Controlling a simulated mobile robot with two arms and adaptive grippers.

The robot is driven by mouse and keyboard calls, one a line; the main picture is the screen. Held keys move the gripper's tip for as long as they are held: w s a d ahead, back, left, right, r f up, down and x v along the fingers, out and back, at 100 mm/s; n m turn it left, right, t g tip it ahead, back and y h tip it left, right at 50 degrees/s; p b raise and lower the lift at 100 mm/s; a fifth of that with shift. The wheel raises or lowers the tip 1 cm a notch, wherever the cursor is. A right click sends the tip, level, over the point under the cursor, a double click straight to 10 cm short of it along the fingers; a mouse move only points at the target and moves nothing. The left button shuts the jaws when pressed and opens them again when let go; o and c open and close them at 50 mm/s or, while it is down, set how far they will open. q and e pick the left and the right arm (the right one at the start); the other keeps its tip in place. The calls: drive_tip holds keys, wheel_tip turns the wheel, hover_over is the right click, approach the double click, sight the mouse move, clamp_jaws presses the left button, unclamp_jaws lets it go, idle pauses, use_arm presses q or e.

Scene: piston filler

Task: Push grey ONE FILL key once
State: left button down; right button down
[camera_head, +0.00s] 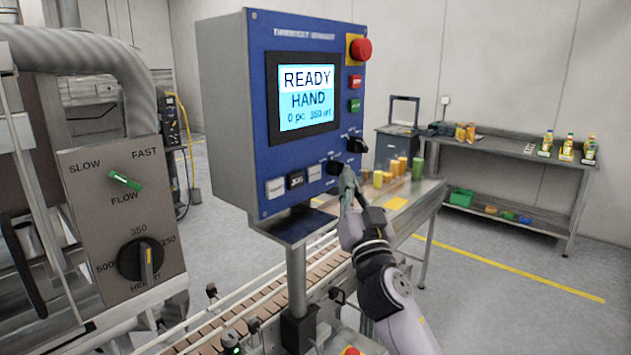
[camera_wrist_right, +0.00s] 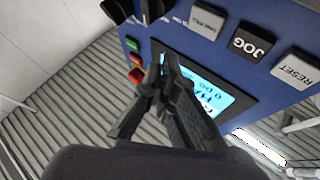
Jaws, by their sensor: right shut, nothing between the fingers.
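The grey ONE FILL key (camera_head: 315,173) is the rightmost of three keys along the bottom of the blue control panel (camera_head: 300,150). In the right wrist view the ONE FILL key (camera_wrist_right: 207,20) shows at the top, its label upside down. My right gripper (camera_head: 346,172) is shut and empty, right of the key by the black knobs. In the wrist view its fingertips (camera_wrist_right: 172,66) overlap the screen's edge, apart from the key in the picture. The gap to the panel is hard to judge. My left gripper is out of view.
The black JOG key (camera_head: 296,180) and grey RESET key (camera_head: 275,187) sit left of ONE FILL. The screen (camera_head: 305,97) reads READY, HAND, 0 pc. Black knobs (camera_head: 357,145) and a red emergency button (camera_head: 361,49) are on the panel's right side. A conveyor (camera_head: 270,300) runs below.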

sight(315, 173)
drive_tip(key=w+a+b, duration=0.2)
drive_tip(key=shift+a+f, duration=0.2)
drive_tip(key=shift+a, duration=0.15)
drive_tip(key=shift+w+a+r+b, duration=0.2)
drive_tip(key=shift+w+a+b, duration=0.1)
drive_tip(key=shift+a+b, duration=0.2)
idle(0.9)
drive_tip(key=shift+w+a+f+b, duration=0.1)
drive_tip(key=shift+w+a+b, duration=0.1)
drive_tip(key=shift+b, duration=0.2)
drive_tip(key=shift+w+a, duration=0.1)
drive_tip(key=shift+a, duration=0.1)
